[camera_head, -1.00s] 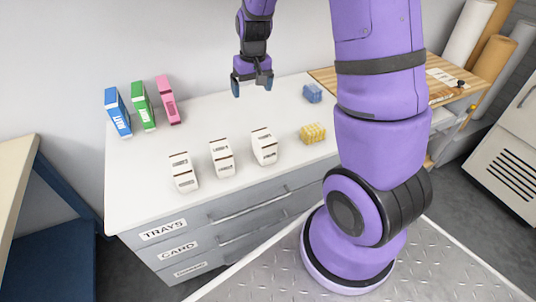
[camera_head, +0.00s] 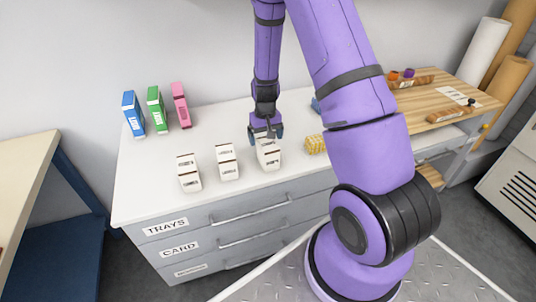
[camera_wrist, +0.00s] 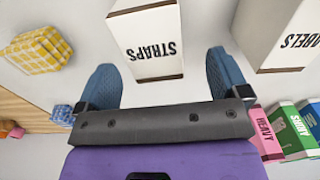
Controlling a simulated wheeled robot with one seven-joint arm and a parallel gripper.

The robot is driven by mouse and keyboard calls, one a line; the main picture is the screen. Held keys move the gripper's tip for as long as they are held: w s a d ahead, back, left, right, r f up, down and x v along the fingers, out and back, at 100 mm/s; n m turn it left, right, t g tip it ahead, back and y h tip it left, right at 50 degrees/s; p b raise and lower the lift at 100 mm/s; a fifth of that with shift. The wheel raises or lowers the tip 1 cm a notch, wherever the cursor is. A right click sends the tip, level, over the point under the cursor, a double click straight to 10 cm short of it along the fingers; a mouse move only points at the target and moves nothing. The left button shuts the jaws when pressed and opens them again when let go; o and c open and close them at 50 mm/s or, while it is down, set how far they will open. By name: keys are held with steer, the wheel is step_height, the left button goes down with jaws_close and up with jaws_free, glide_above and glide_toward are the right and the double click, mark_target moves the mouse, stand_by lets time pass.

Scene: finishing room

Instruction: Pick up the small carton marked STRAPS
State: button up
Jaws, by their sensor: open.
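The small white carton marked STRAPS (camera_wrist: 150,45) stands between my two open fingers in the wrist view, its printed side facing up the picture's middle. In the head view the same carton (camera_head: 268,156) is the rightmost of three white cartons on the counter. My gripper (camera_head: 266,131) is over its back end, pointing down; the wrist view shows the blue fingertips (camera_wrist: 160,78) on either side with gaps. I cannot tell how far down the fingers reach.
Two more white cartons (camera_head: 227,162) (camera_head: 188,172) stand to the left on the white counter (camera_head: 150,200). A yellow checked block (camera_head: 315,144) lies just right. Blue (camera_head: 133,113), green (camera_head: 156,109) and pink (camera_head: 181,105) boxes stand at back left. The counter's front left is clear.

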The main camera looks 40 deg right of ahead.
mark_target(267, 142)
steer(key=f, duration=0.4)
steer(key=shift+s+d, duration=0.2)
steer(key=shift+d, duration=0.15)
steer(key=shift+f, duration=0.6)
steer(key=shift+c, duration=0.2)
steer(key=c, duration=1.1)
